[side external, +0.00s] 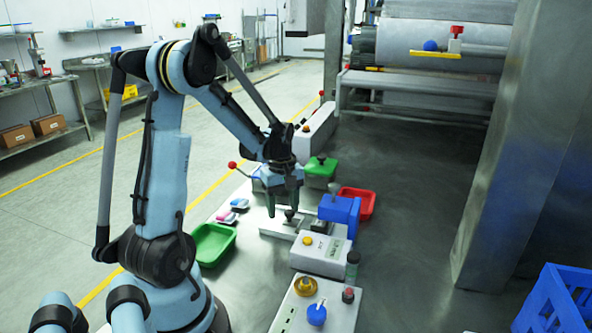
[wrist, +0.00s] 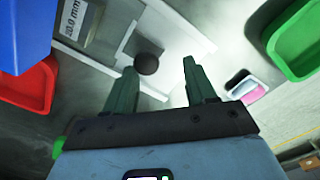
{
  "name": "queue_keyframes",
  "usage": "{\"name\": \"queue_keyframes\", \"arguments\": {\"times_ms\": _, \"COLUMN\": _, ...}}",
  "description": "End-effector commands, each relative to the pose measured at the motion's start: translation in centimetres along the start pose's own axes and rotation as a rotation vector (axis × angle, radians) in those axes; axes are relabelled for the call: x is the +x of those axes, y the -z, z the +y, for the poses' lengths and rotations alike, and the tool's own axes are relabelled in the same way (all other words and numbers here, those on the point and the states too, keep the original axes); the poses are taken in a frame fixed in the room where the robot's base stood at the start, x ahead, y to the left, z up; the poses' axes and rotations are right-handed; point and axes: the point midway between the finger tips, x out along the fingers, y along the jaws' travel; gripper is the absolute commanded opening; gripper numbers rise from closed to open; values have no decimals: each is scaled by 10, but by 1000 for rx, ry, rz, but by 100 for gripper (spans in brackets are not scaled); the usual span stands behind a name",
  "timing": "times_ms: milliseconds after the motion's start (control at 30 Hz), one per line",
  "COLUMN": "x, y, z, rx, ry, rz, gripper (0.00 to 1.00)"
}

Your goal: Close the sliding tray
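What looks like the sliding tray is a pale flat piece (side external: 276,229) with a dark round knob (side external: 291,214), beside a blue block (side external: 340,213). In the wrist view the knob (wrist: 147,63) stands on a grey plate (wrist: 128,46) set in a pale base (wrist: 185,35). My gripper (side external: 285,207) points down above the tray, close to the knob. In the wrist view my gripper (wrist: 159,66) has its two green fingers apart, with the knob seen between their tips and nothing held. Whether the fingers touch the knob, I cannot tell.
A red bin (side external: 358,204) lies behind the blue block. A white box with a yellow button (side external: 320,254) is in front. Small pink and blue items (side external: 232,210) lie left of the tray.

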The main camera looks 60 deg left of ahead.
Motion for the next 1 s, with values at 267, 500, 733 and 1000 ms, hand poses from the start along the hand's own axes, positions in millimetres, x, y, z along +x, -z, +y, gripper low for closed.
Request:
{"name": "queue_keyframes", "arguments": {"times_ms": 267, "x": -42, "y": 3, "z": -5, "rx": 1, "ry": 1, "rz": -1, "gripper": 55}}
{"name": "queue_keyframes", "arguments": {"times_ms": 500, "x": -82, "y": 4, "z": -4, "rx": 1, "ry": 1, "rz": -1, "gripper": 55}}
{"name": "queue_keyframes", "arguments": {"times_ms": 733, "x": -120, "y": 3, "z": -4, "rx": 1, "ry": 1, "rz": -1, "gripper": 55}}
{"name": "queue_keyframes", "arguments": {"times_ms": 1000, "x": -122, "y": -45, "z": -7, "rx": 132, "ry": 1, "rz": -1, "gripper": 55}}
